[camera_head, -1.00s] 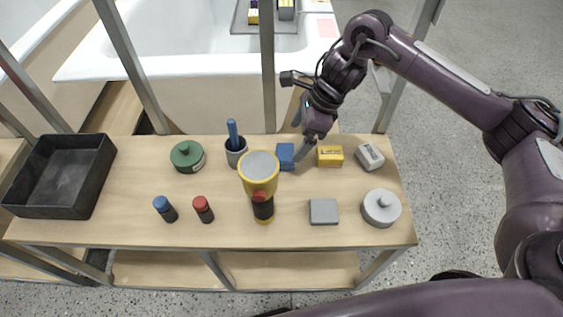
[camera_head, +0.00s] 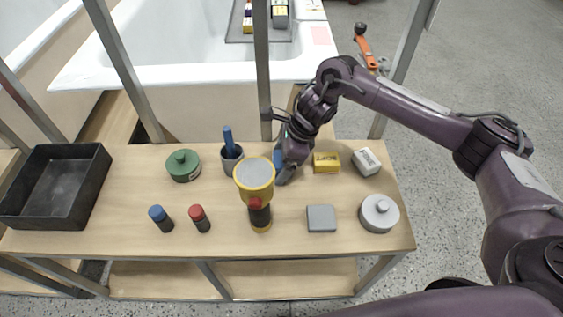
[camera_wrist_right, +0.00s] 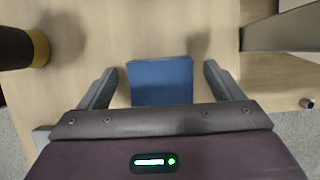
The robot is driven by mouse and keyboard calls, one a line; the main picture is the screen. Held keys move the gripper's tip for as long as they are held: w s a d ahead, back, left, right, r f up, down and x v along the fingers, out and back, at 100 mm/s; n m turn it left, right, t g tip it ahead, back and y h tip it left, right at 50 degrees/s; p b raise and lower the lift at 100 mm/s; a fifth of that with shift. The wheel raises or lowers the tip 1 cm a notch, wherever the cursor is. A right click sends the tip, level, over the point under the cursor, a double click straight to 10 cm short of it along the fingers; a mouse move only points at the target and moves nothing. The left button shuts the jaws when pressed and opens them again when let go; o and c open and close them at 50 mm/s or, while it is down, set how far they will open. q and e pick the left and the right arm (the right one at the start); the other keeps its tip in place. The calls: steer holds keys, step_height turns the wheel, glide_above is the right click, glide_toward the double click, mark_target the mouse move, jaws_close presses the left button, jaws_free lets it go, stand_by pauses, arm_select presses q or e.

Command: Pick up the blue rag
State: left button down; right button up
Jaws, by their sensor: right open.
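The blue rag (camera_wrist_right: 160,82) lies flat on the wooden shelf and shows between the fingers of my right gripper (camera_wrist_right: 158,85) in the right wrist view. The fingers are open, one on each side of the rag, with a gap on both sides. In the head view my right gripper (camera_head: 283,174) reaches down over the shelf from the right. It hides most of the rag, with a sliver of blue (camera_head: 278,158) showing beside it. My left gripper is in neither view.
A yellow-topped flashlight (camera_head: 256,185) stands just in front of my right gripper. A cup with a blue handle (camera_head: 231,157) is to its left and a yellow box (camera_head: 326,162) to its right. A metal post (camera_head: 262,75) rises behind. The shelf's (camera_head: 120,215) front left is partly clear.

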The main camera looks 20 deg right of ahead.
steer(key=c, duration=1.1)
steer(key=shift+o, duration=0.2)
steer(key=shift+r, duration=0.1)
